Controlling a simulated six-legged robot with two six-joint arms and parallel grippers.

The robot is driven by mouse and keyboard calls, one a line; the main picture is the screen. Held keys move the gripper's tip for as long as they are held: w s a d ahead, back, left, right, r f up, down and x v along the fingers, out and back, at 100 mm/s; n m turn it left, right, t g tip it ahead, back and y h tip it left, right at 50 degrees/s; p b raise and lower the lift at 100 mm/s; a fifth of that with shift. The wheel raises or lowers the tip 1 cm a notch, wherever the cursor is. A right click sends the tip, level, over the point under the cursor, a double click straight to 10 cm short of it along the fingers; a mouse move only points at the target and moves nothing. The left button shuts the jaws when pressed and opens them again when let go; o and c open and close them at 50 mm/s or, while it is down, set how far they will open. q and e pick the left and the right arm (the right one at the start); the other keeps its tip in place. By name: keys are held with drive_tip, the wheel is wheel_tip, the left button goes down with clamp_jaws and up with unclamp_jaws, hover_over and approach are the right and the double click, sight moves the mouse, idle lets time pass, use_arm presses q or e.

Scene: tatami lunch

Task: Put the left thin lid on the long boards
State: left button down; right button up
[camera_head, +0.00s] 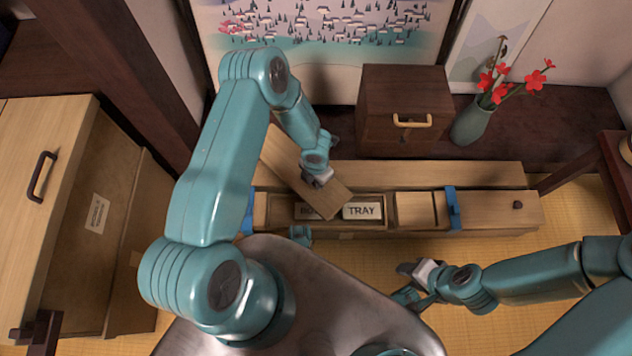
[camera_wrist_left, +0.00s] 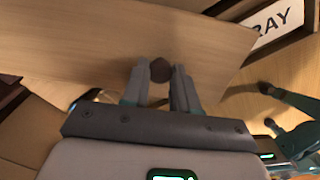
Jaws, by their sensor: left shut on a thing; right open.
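The left thin lid (camera_head: 328,200) is a flat pale wooden board, turned diagonally across the left part of a long wooden box. My left gripper (camera_head: 318,178) is shut on the lid's small dark knob; the wrist view shows the knob (camera_wrist_left: 161,70) between its fingers and the lid (camera_wrist_left: 80,45) beyond. The lid partly covers a label inside the box. Long pale boards (camera_head: 440,174) run behind the box; the lid overlaps their left part. I cannot tell whether it touches them. My right gripper (camera_head: 412,285) is open and empty in front of the box.
The box has an open compartment with a TRAY label (camera_head: 362,211), a blue band (camera_head: 453,207) and a dark knob (camera_head: 517,205) at right. A dark chest (camera_head: 405,100) and a vase of red flowers (camera_head: 474,122) stand behind. A wooden cabinet (camera_head: 75,200) stands left.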

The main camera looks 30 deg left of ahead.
use_arm(q)
drive_tip(key=shift+f, duration=0.9)
drive_tip(key=shift+r, duration=0.1)
drive_tip(key=shift+f, duration=0.2)
drive_tip(key=c, duration=0.9)
unclamp_jaws()
drive_tip(key=shift+o, duration=0.2)
drive_tip(key=shift+r, duration=0.1)
drive_tip(key=shift+r, duration=0.1)
drive_tip(key=shift+r, duration=0.4)
wheel_tip(320, 180, up, 11)
drive_tip(key=p, duration=0.5)
